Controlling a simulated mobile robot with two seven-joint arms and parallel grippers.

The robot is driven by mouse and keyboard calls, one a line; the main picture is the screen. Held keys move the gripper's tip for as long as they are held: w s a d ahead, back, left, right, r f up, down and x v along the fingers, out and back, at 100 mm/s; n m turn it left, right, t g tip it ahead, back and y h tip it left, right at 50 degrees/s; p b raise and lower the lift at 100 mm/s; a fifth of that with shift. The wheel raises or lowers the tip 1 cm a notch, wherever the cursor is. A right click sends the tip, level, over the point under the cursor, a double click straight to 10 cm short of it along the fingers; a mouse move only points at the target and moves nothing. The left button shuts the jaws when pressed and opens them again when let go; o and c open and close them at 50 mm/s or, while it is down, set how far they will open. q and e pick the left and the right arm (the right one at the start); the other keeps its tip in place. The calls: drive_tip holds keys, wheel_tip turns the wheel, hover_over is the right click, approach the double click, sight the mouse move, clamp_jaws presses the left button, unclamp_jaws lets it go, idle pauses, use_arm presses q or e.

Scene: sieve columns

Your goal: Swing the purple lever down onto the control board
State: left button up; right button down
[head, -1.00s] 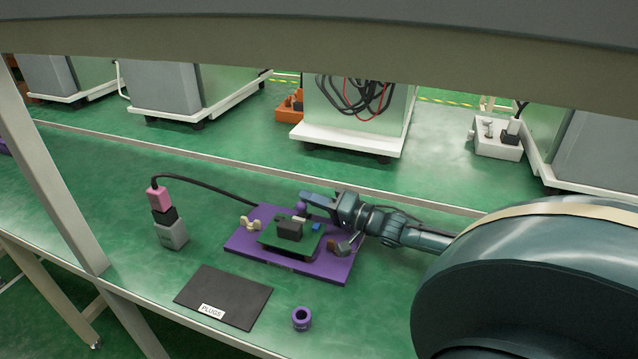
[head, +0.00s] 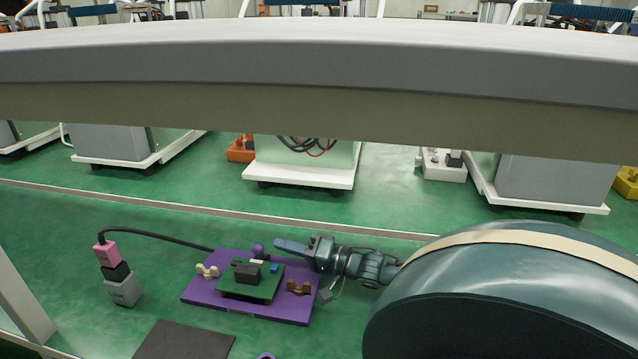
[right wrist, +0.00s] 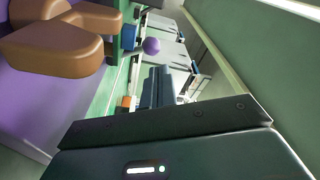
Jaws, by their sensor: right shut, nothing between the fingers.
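The purple lever's round knob (head: 258,250) shows at the back edge of the purple base plate (head: 208,289); its shaft is hard to make out. The green control board (head: 236,286), with a dark block and a blue part on it, sits on this plate. My right gripper (head: 279,245) is shut and empty, just right of the knob, behind the board, pointing left. In the right wrist view the purple knob (right wrist: 151,46) shows just beyond the closed fingertips (right wrist: 159,72), with a gap in the picture. I cannot tell whether they touch. My left gripper is not in view.
A brown winged piece (head: 298,287) is on the plate's right side and looms close in the right wrist view (right wrist: 62,42). A cream winged piece (head: 207,271) is at left. A pink-and-grey plug stack (head: 121,285) with a black cable stands left. A dark mat (head: 185,342) lies in front.

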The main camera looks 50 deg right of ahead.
drive_tip(key=p+v, duration=0.1)
drive_tip(key=v, duration=0.7)
drive_tip(key=shift+s+d, duration=0.15)
drive_tip(key=shift+s, duration=0.15)
